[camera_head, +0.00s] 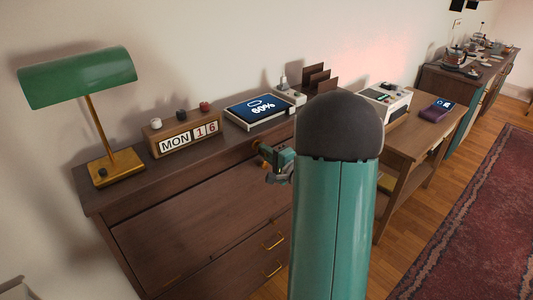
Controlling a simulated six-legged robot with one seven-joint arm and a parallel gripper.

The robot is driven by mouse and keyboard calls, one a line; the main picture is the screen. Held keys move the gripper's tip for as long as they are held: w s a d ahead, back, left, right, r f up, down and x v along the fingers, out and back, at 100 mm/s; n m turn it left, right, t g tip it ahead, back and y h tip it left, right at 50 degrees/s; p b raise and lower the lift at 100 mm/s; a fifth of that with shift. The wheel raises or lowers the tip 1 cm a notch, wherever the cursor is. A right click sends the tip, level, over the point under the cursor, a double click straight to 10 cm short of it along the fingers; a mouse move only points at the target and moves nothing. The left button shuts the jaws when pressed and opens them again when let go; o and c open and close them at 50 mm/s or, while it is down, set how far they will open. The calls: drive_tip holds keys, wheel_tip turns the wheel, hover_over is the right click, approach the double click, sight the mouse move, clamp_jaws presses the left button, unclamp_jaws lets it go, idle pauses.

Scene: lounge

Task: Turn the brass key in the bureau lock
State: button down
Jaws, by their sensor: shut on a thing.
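The dark wooden bureau (180,222) stands against the wall, with its broad front panel facing me. My gripper (266,156) is at the upper right of the bureau front, just below the top edge. It is shut on the brass key, which is too small and too covered by the fingers to make out clearly. The lock is hidden behind the gripper, so I cannot tell how far the key is turned. My teal arm covers the right part of the bureau.
On the bureau top stand a green lamp (78,78), a calendar block (188,140) and a tablet-like display (258,110). A side table (412,142) stands to the right. Brass drawer handles (274,241) stick out low on the front. Wooden floor and a red rug lie at right.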

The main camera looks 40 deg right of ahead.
drive_tip(key=shift+w+a+r, duration=0.1)
drive_tip(key=shift+w+a, duration=0.1)
drive_tip(key=shift+a, duration=0.05)
drive_tip(key=c, duration=1.8)
unclamp_jaws()
drive_tip(key=shift+m, duration=0.4)
drive_tip(key=o, duration=0.5)
drive_tip(key=shift+c, duration=0.2)
drive_tip(key=shift+f, duration=0.2)
